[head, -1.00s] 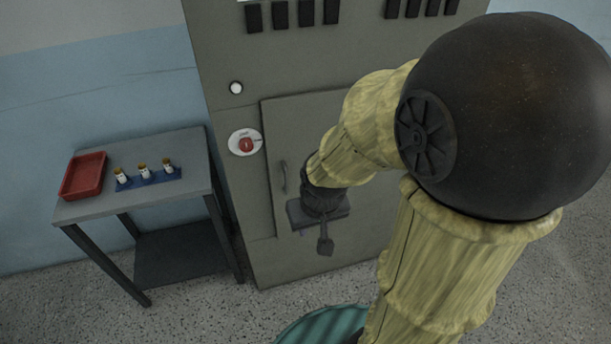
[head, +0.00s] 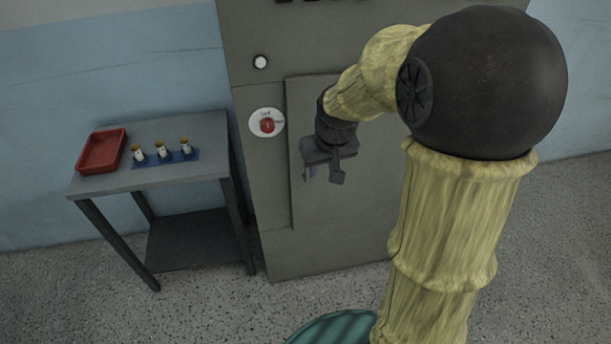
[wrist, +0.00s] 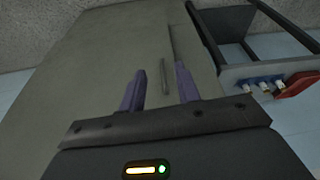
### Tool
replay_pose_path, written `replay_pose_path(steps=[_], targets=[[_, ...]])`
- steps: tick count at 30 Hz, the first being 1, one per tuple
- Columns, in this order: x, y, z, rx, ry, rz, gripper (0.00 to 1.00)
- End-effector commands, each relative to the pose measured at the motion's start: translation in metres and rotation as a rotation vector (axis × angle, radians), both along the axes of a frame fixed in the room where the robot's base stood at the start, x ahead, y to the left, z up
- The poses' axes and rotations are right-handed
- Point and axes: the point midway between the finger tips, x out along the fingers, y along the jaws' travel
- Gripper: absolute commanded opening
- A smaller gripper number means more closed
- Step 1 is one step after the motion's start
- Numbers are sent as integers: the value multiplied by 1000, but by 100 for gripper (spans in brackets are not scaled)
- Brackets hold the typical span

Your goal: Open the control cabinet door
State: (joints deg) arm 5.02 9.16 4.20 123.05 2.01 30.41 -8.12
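The control cabinet (head: 262,200) is a tall grey box, and its door (head: 345,220) is a flat panel that looks closed. My gripper (head: 322,172) is in front of the door near its left edge and hides the handle in the head view. In the wrist view the handle (wrist: 164,76) is a thin vertical bar on the door. It shows between the two purple fingers of my gripper (wrist: 160,88), beyond their tips. The fingers are apart and hold nothing. A red rotary switch (head: 267,126) on a white round plate sits left of the door.
A grey side table (head: 205,130) stands left of the cabinet. It bears a red tray (head: 102,152) and a blue rack (head: 165,160) with three small white and orange-topped pieces. A white round button (head: 260,62) is above the switch.

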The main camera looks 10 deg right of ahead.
Motion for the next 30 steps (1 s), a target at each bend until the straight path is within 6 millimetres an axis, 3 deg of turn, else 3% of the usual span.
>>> replay_pose_path(steps=[1, 3, 9, 13, 23, 30], targets=[[23, -2, -14, 3, -16, 12, 33], [50, -4, -16, 8, -34, 35, 33], [102, -9, -14, 17, -76, 87, 33], [112, -10, -9, 21, -86, 101, 33], [112, -10, -8, 20, -85, 100, 33], [119, -8, -27, 20, -82, 101, 33]])
